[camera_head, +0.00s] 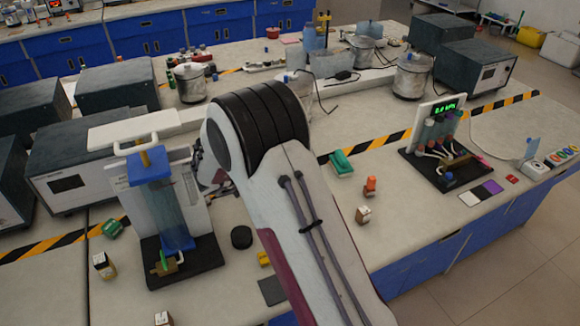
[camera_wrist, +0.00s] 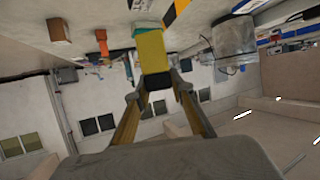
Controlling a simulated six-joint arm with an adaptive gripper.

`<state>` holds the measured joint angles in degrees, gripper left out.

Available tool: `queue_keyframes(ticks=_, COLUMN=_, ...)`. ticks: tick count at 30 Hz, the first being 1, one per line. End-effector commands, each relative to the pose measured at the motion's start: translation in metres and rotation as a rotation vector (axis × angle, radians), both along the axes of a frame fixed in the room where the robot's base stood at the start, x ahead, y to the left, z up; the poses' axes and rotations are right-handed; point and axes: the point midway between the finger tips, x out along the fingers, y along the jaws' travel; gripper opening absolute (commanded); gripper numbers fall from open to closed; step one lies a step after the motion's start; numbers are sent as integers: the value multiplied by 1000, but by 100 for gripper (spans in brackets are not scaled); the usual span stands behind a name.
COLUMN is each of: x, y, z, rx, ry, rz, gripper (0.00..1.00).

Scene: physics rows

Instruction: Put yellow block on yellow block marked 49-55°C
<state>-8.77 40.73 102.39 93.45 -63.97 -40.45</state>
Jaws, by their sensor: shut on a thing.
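In the wrist view, my gripper (camera_wrist: 158,82) is shut on a yellow block (camera_wrist: 152,51). The block shows at the fingertips, and the bench appears above and behind it. In the head view, my arm hides the block and most of the gripper. A small yellow piece (camera_head: 263,258) lies on the bench at the left edge of my arm, partly covered by it. I cannot read any marking on it, so I cannot tell whether it is the 49-55°C block.
A blue column apparatus (camera_head: 160,210) and a black disc (camera_head: 241,237) are left. A tube rack (camera_head: 440,150) stands far right.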

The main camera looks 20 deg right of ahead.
Motion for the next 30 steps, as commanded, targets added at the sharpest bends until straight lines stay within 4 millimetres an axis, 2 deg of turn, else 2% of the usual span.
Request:
queue_keyframes(ticks=9, x=0, y=0, z=-1, rx=0, ry=0, rz=0, gripper=0)
queue_keyframes(ticks=21, x=0, y=0, z=-34, rx=0, ry=1, rz=0, gripper=0)
queue_keyframes(ticks=30, x=0, y=0, z=-37, rx=0, ry=-1, rz=0, gripper=0)
